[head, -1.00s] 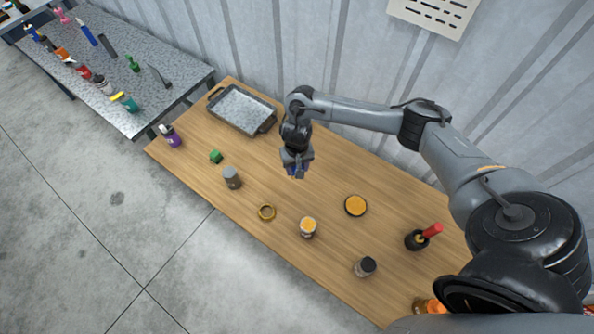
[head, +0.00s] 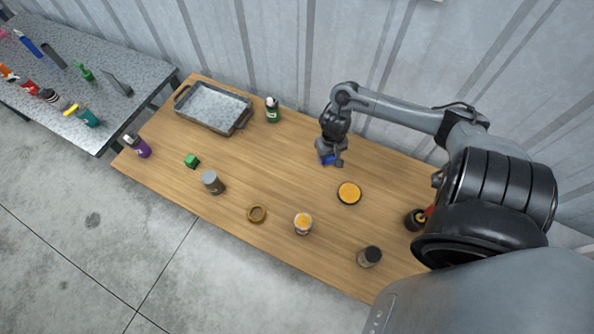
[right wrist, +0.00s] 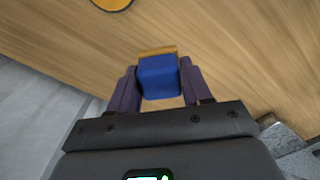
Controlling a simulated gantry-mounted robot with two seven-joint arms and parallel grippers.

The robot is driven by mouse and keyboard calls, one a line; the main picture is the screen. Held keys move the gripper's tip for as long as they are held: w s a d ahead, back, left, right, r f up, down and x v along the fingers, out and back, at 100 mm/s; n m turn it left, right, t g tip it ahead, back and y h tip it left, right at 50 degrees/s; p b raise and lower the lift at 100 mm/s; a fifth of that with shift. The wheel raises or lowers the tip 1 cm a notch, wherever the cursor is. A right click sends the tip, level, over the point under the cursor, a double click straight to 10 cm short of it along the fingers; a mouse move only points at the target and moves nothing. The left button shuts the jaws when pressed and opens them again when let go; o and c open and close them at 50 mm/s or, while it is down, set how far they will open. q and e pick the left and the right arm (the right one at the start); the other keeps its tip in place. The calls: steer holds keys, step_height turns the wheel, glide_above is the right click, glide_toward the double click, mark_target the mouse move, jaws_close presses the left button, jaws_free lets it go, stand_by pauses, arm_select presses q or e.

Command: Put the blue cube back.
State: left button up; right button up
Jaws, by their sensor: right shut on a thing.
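The blue cube (right wrist: 159,77) is between the two fingers of my right gripper (right wrist: 158,88) in the right wrist view. The gripper is shut on it. In the head view the right gripper (head: 331,160) is over the back middle of the wooden table, and a bit of the blue cube (head: 326,159) shows at its fingers. A yellowish edge shows along the far side of the cube in the wrist view. I cannot tell for sure how high the cube is above the table. My left gripper is not in view.
The back wall is close. The table between tray and gripper is mostly clear.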

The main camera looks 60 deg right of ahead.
steer(key=shift+s+f, duration=0.2)
steer(key=shift+f, duration=0.25)
steer(key=w+a+f, duration=0.1)
steer(key=w+f, duration=0.1)
steer(key=w, duration=0.1)
steer(key=w+a+f+b, duration=0.1)
steer(key=w+f, duration=0.1)
steer(key=w, duration=0.2)
steer(key=w+a+f+b, duration=0.1)
steer(key=w+f, duration=0.1)
steer(key=w, duration=0.1)
steer(key=shift+w+f, duration=0.4)
steer(key=shift+f+b, duration=0.9)
steer(key=shift+f, duration=1.05)
steer(key=shift+f, duration=0.15)
steer(key=o, duration=1)
